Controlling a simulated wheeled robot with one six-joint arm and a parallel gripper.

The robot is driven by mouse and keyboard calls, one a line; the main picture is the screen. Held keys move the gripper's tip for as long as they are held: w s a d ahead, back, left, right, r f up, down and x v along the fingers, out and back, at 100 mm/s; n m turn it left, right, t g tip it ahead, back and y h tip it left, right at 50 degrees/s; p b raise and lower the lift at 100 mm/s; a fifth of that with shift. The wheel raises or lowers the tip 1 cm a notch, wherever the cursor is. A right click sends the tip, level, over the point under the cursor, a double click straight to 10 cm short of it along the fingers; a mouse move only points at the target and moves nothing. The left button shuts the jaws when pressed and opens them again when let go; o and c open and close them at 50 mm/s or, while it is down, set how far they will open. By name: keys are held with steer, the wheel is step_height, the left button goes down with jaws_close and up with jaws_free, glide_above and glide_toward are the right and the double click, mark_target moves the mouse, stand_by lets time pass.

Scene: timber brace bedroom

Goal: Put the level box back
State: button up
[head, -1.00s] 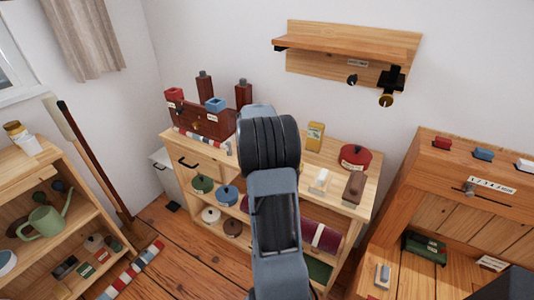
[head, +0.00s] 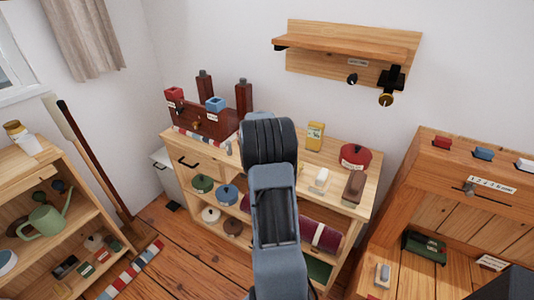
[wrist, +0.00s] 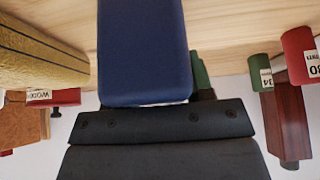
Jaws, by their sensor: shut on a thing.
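My gripper (wrist: 150,122) shows as a dark bar across the wrist view. It is shut on a dark blue, box-like thing (wrist: 143,45) that extends from it towards a pale wooden surface. No label shows on this thing, so I cannot tell for sure that it is the level box. I cannot tell whether it touches the wood. In the head view my own arm hides the gripper and what it holds, over the middle of the low wooden cabinet (head: 335,197).
A yellow tin (head: 315,136), a red lidded pot (head: 355,157) and small blocks stand on the cabinet's right part. A dark red box (head: 212,121) stands on its left. A wall shelf (head: 345,45) hangs above. A wooden desk (head: 465,170) stands right.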

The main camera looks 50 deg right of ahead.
steer(key=o, duration=1.1)
steer(key=shift+o, duration=0.2)
steer(key=shift+r, duration=0.15)
steer(key=v, duration=1.1)
steer(key=shift+a+r, duration=0.1)
steer(key=shift+r, duration=0.05)
steer(key=s+a+r+n+t+y, duration=0.15)
steer(key=a+n, duration=0.25)
steer(key=a, duration=0.6)
steer(key=s+a+r+n+y, duration=0.1)
steer(key=s+a+n, duration=0.15)
steer(key=a, duration=0.65)
steer(key=s+a+f+n+y, duration=0.3)
steer(key=s+a+n, duration=0.5)
steer(key=s+a, duration=0.3)
steer(key=a+f, duration=0.1)
steer(key=a, duration=0.3)
steer(key=shift+a+n, duration=0.2)
steer(key=shift+n, duration=0.15)
steer(key=shift+r+y+p, duration=0.1)
steer(key=shift+y+p, duration=0.15)
steer(key=shift+p, duration=0.05)
